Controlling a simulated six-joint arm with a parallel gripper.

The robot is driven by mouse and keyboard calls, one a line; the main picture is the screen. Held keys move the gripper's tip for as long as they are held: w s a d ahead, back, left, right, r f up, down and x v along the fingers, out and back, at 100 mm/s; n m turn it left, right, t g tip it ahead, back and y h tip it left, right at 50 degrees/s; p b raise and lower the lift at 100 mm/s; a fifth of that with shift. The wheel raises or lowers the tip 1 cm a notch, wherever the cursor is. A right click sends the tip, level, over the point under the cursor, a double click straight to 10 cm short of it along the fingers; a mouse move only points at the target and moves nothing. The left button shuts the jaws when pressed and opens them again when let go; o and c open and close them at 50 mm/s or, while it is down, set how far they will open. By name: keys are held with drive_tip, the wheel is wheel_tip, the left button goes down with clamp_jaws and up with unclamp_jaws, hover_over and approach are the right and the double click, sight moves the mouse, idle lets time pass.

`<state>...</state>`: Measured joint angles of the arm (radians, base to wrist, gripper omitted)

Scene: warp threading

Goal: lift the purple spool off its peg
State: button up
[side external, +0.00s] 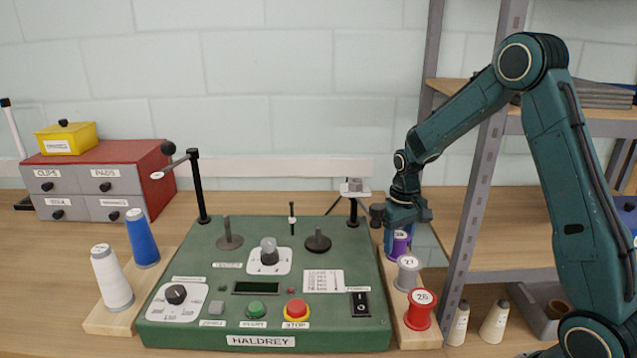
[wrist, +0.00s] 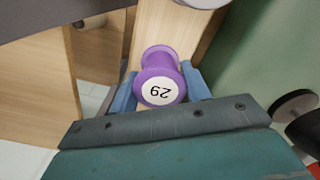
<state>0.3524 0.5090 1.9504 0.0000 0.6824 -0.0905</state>
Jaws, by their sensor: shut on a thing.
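The purple spool (side external: 399,245) is at the far end of the wooden spool board (side external: 392,287), right of the green console. In the wrist view the purple spool (wrist: 161,76) shows its white round label, with a number that reads upside down there. My gripper (side external: 399,230) points down from above and is shut on the spool, with a blue finger on each side in the wrist view (wrist: 160,90). The peg is hidden, so I cannot tell how far up it the spool sits.
A grey shelf upright (side external: 473,205) stands close on the right.

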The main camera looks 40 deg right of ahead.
sight(399, 235)
drive_tip(key=shift+r, duration=0.1)
drive_tip(key=shift+r, duration=3.4)
